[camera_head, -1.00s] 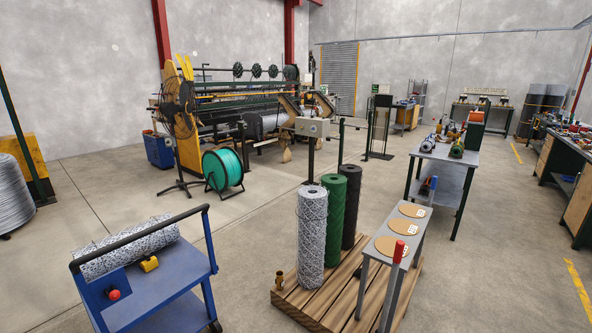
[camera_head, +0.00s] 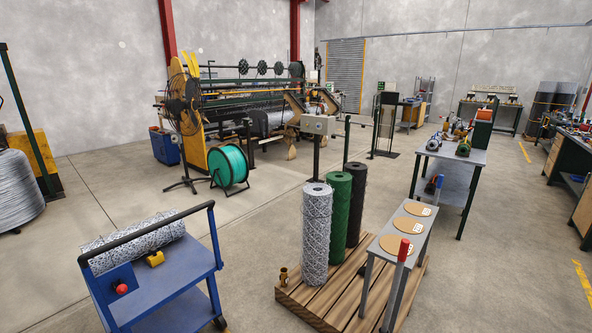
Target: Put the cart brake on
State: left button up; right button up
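The blue cart (camera_head: 180,267) stands at the lower left, with a black push handle (camera_head: 147,236) along its near side. A roll of grey wire mesh (camera_head: 133,245) lies on its top deck. A red knob (camera_head: 122,289) sits on a blue panel at the cart's near left corner; I cannot tell from its look whether it is the brake. A yellow part (camera_head: 155,258) is on the deck beside the roll. Neither of my grippers is in view.
A wooden pallet (camera_head: 335,312) with grey, green and black mesh rolls (camera_head: 317,235) stands right of the cart. A narrow grey bench (camera_head: 388,245) with round discs is beside it. Open floor (camera_head: 80,215) lies left of and behind the cart.

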aim_at(121, 290)
jog(key=j+u, duration=0.1)
jog(key=u, duration=1.1)
jog(key=i+l, duration=0.05)
